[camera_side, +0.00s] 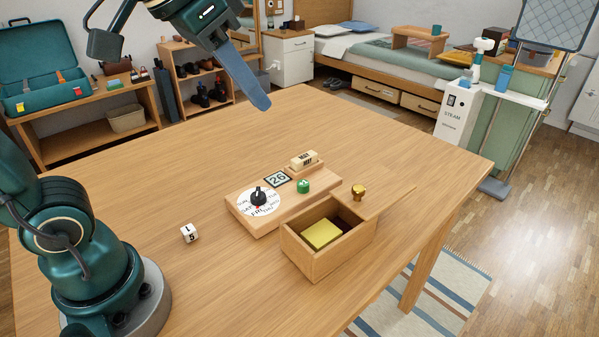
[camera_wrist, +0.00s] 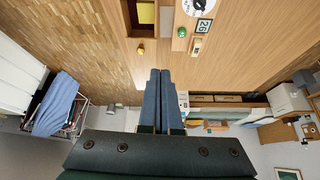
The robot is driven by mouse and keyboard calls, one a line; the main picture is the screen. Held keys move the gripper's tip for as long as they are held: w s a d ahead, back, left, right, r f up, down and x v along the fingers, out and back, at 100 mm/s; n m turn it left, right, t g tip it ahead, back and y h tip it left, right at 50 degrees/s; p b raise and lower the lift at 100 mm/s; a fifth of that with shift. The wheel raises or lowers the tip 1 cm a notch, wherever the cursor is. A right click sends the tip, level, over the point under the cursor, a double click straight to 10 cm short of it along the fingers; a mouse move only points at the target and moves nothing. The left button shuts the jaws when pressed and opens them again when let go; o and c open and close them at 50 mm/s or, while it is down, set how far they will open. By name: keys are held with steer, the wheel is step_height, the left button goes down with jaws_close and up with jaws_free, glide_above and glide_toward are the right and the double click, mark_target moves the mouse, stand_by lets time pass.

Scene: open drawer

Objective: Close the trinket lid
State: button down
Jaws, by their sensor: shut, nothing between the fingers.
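The trinket box (camera_side: 308,264) is a small wooden box on the right part of the table, open on top, with a yellow block (camera_side: 321,234) inside. Its thin wooden lid (camera_side: 387,199) sticks out toward the back right, away from the opening, and blends with the table's colour. A brass knob (camera_side: 358,191) stands on the lid; the knob also shows in the wrist view (camera_wrist: 141,50), below the box's dark opening (camera_wrist: 145,32). My gripper (camera_side: 262,103) is shut and empty, high above the table's back part, apart from the box. Its blue fingers (camera_wrist: 160,72) are together in the wrist view.
The table's back and right areas are clear.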

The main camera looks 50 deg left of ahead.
steer(key=w+d+r+m, duration=0.1)
steer(key=w+d+r, duration=0.1)
steer(key=w, duration=0.5)
steer(key=m+g, duration=0.2)
steer(key=g, duration=0.1)
glide_above(374, 194)
step_height(374, 194, down, 10)
steer(key=shift+h, duration=0.4)
steer(key=x, duration=0.9)
steer(key=shift+s+f, duration=0.1)
steer(key=shift+f, duration=0.35)
steer(key=shift+s+a+r, duration=0.1)
steer(key=shift+s+r, duration=0.1)
steer(key=shift+r, duration=0.05)
steer(key=shift+s+a, duration=0.3)
steer(key=shift+s, duration=0.55)
steer(key=shift+s+a, duration=0.3)
steer(key=shift+s, duration=0.55)
steer(key=s, duration=1.2)
steer(key=shift+a, duration=0.4)
